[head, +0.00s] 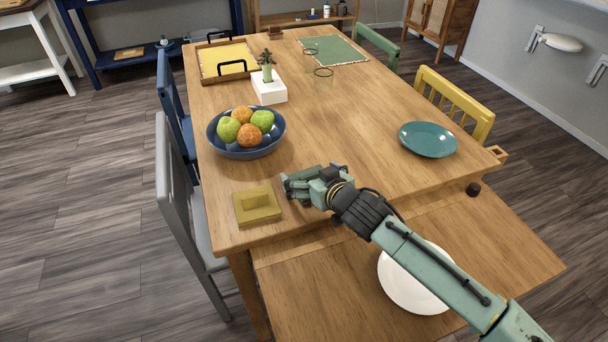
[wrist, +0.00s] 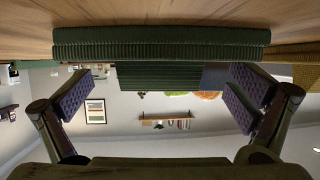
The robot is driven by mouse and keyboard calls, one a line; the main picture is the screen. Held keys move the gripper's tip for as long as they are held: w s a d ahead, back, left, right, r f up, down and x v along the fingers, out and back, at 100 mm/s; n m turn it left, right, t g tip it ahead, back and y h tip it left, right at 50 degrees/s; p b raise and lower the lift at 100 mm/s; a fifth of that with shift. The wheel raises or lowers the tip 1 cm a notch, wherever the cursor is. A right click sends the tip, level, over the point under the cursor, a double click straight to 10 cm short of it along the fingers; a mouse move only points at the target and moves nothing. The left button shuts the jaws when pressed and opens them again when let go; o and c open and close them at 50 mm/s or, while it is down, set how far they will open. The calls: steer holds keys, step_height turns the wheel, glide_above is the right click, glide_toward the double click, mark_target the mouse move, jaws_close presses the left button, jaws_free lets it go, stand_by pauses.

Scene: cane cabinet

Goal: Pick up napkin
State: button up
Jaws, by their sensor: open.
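My gripper (head: 300,186) is low over the near end of the wooden table; it also shows in the wrist view (wrist: 160,92), where its two dark padded fingers are spread wide. A dark green ribbed item, seemingly a folded napkin (wrist: 160,42), rests on the table ahead, with a raised block between the fingers and space on both sides. In the head view I cannot tell it apart from the gripper. An olive-yellow folded napkin (head: 257,208) with a similar raised block lies left of the gripper; its edge probably shows at the right of the wrist view.
A blue fruit bowl (head: 246,144) stands behind and left of my gripper. A teal plate (head: 428,140) is at the right, and a white plate (head: 411,292) is on the lower leaf under my arm. A white planter (head: 269,92) stands farther back. The table's middle is clear.

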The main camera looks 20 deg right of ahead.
steer(key=shift+s, duration=0.1)
steer(key=shift+c, duration=0.5)
steer(key=c, duration=1.4)
steer(key=shift+r, duration=0.1)
